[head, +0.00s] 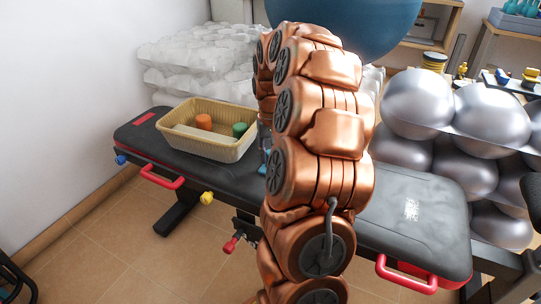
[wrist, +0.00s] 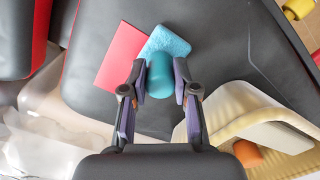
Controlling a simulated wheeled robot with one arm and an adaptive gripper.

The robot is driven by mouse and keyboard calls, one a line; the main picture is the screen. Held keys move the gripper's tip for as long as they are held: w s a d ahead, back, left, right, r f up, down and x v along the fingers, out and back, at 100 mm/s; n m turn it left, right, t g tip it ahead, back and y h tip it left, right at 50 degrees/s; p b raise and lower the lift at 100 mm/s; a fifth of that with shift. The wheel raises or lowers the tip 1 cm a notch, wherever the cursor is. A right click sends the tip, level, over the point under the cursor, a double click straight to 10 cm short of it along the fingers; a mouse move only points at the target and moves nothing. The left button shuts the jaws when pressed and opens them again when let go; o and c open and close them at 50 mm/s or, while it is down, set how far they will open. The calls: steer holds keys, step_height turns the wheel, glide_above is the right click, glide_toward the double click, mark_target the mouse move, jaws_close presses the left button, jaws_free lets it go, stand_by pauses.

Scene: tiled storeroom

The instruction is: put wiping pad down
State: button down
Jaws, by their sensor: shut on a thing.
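The wiping pad (wrist: 170,43) is a light blue rough pad with a teal rounded grip on it. My gripper (wrist: 160,78) is shut on the teal grip, with one finger on each side. The pad lies over one edge of a flat red square (wrist: 121,55), as seen from above, on the black padded bench (wrist: 97,82). I cannot tell whether the pad touches the bench. In the head view my copper arm hides most of the gripper, and only a bit of blue (head: 264,169) shows beside it above the bench (head: 412,215).
A yellow basket (head: 237,154) with an orange (head: 204,121) and a green piece (head: 240,130) stands on the bench, close right of my gripper in the wrist view (wrist: 222,99). Silver balls (head: 417,97) stand at the right. The bench's right end is clear.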

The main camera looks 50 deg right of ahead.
steer(key=c, duration=0.9)
jaws_free()
steer(key=shift+f, duration=0.1)
